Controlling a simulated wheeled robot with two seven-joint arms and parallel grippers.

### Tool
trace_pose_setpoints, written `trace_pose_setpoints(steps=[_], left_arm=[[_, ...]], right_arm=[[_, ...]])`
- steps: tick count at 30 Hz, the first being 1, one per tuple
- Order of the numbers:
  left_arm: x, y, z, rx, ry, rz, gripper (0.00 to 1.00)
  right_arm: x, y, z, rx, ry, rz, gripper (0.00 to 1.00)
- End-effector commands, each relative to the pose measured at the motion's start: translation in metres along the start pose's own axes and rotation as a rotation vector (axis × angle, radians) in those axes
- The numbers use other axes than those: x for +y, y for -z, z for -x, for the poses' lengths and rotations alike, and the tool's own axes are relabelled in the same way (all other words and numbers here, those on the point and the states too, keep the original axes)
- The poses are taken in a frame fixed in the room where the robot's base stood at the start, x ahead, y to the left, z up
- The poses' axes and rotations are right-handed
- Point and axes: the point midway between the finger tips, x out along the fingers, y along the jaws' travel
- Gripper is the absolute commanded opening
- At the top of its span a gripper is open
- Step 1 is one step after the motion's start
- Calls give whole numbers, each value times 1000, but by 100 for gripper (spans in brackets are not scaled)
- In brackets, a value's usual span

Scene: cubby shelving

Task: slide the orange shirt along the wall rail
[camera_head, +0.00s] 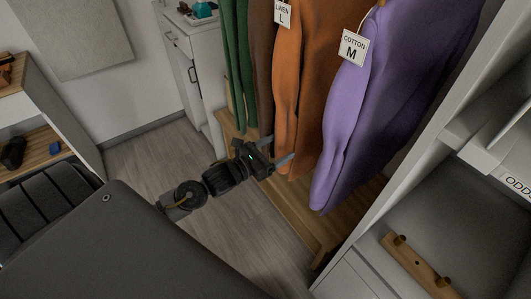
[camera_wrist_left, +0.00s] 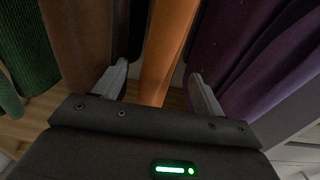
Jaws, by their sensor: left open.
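The orange shirt (camera_head: 288,75) hangs between a brown garment (camera_head: 263,65) and a purple shirt (camera_head: 372,85) in the head view. A white tag reading LINEN L is at its upper part. My left gripper (camera_head: 279,152) is open at the lower end of its sleeve. In the left wrist view, the orange sleeve (camera_wrist_left: 163,50) runs between the two spread fingers of the left gripper (camera_wrist_left: 162,84). Gaps show between sleeve and fingers. The wall rail and the shirt's top are out of view. My right gripper is not in view.
Green cloth (camera_head: 238,60) hangs left of the brown garment. A wooden bench (camera_head: 290,210) stands below the clothes. A white cubby unit (camera_head: 395,150) is close on the right, with a wooden peg strip (camera_head: 418,262) in it. Open floor (camera_head: 150,160) lies to the left.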

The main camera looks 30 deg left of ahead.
Motion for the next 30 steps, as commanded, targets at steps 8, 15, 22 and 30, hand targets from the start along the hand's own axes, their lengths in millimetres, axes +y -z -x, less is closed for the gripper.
trace_pose_setpoints(steps=[8, 15, 22, 30], left_arm=[[0, -1, -43, -1, 1, 2, 70], [-1, 0, -55, 0, 2, 1, 70], [-1, 0, -55, 0, 2, 1, 70], [-1, 0, -55, 0, 2, 1, 36]], right_arm=[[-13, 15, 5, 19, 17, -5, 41], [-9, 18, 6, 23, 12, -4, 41], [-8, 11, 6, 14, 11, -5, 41], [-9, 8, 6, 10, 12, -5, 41]])
